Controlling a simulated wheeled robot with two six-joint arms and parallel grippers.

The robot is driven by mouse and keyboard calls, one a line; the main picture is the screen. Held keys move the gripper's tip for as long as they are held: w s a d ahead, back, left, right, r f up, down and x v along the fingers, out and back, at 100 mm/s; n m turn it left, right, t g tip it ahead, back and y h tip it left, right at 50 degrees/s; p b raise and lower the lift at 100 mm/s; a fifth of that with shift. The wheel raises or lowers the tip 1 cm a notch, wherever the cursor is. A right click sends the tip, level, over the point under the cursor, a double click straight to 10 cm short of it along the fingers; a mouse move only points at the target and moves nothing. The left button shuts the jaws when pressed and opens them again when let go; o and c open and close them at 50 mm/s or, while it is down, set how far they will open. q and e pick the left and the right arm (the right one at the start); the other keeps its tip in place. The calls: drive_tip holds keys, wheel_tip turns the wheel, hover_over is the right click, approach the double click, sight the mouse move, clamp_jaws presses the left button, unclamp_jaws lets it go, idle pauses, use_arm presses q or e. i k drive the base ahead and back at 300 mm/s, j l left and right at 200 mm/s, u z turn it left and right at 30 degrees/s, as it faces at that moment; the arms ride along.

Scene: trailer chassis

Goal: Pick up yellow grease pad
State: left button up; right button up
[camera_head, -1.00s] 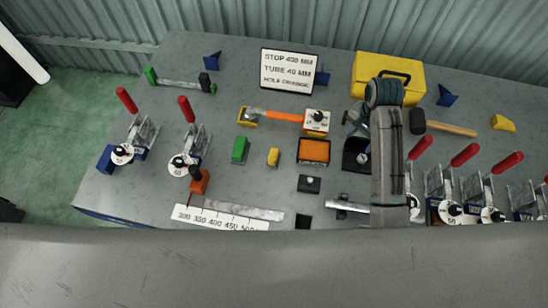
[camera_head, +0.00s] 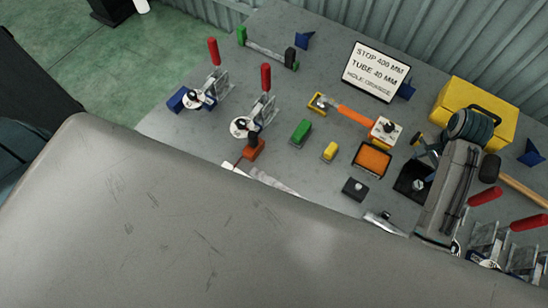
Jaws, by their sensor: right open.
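The yellow grease pad appears to be the small yellow block (camera_head: 330,151) with a dark base. It lies flat on the grey table between a green block (camera_head: 301,132) and a framed orange pad (camera_head: 372,158). My right gripper (camera_head: 424,153) is open, over the table to the right of the orange pad and close to a black tray (camera_head: 408,187). It is apart from the yellow block, and its fingertips are small and partly hidden by my arm. My left gripper is not in view.
An orange-handled tool (camera_head: 352,115) lies behind the yellow block. A yellow case (camera_head: 485,100) and a sign (camera_head: 376,72) stand at the back. Red-handled clamps (camera_head: 265,90) stand to the left. A large grey surface (camera_head: 200,225) hides the table's near part.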

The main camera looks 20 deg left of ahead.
sight(328, 155)
drive_tip(key=k+l+u, duration=0.1)
drive_tip(key=u, duration=0.3)
drive_tip(key=k+u, duration=0.3)
drive_tip(key=u, duration=0.15)
drive_tip(key=k+u, duration=0.2)
drive_tip(key=u, duration=0.2)
